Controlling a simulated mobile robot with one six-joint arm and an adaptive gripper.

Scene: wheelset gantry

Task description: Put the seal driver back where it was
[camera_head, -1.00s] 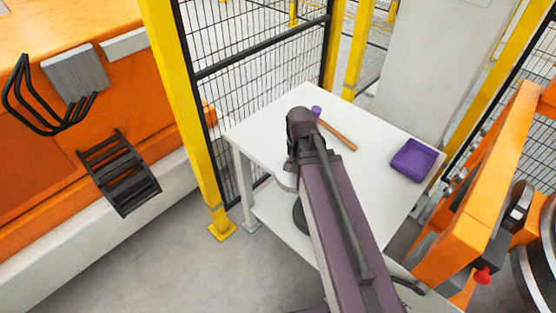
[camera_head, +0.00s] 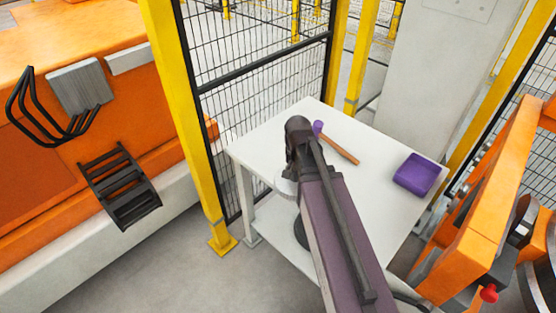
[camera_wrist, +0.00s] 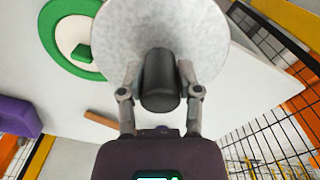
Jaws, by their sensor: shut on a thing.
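The seal driver shows in the wrist view as a pale speckled grey disc (camera_wrist: 205,35) with a short black cylindrical handle (camera_wrist: 160,88). My gripper (camera_wrist: 160,72) is shut on the handle, one finger on each side. The disc covers part of the white table (camera_wrist: 250,100) behind it. In the head view my arm hides the gripper and most of the driver; a pale disc edge (camera_head: 284,187) shows left of the arm, over the table's left part. I cannot tell whether the disc touches the table.
A green ring (camera_wrist: 52,42) with a small green piece (camera_wrist: 82,52) lies partly behind the disc. A hammer with purple head and wooden handle (camera_head: 341,149) and a purple tray (camera_head: 420,176) are on the table. Wire fence (camera_head: 260,100) stands behind; an orange frame (camera_head: 490,210) stands right.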

